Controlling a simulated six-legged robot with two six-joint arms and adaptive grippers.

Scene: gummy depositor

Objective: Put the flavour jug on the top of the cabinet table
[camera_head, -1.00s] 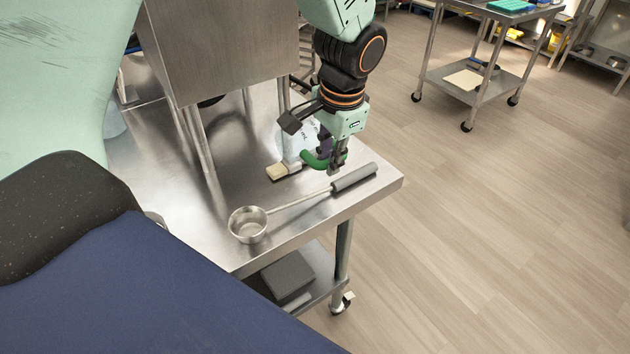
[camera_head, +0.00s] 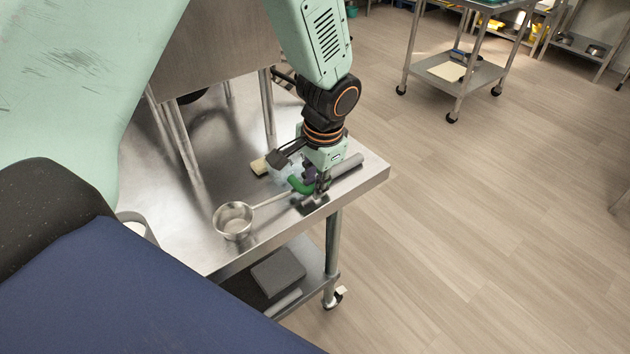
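My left gripper (camera_head: 322,184) points down over the front right part of a steel table (camera_head: 262,238). It is shut on the green handle (camera_head: 298,185) of the flavour jug (camera_head: 284,173). The jug's pale, see-through body is mostly hidden behind the gripper and handle, and I cannot tell whether it is clear of the tabletop. A dark, blurred patch shows just below the gripper. My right gripper is out of view. I cannot tell which surface is the cabinet table.
A pale block (camera_head: 260,165) lies behind the jug. A large steel box (camera_head: 212,45) stands on legs at the back left. A wheeled cart (camera_head: 466,72) stands across open floor.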

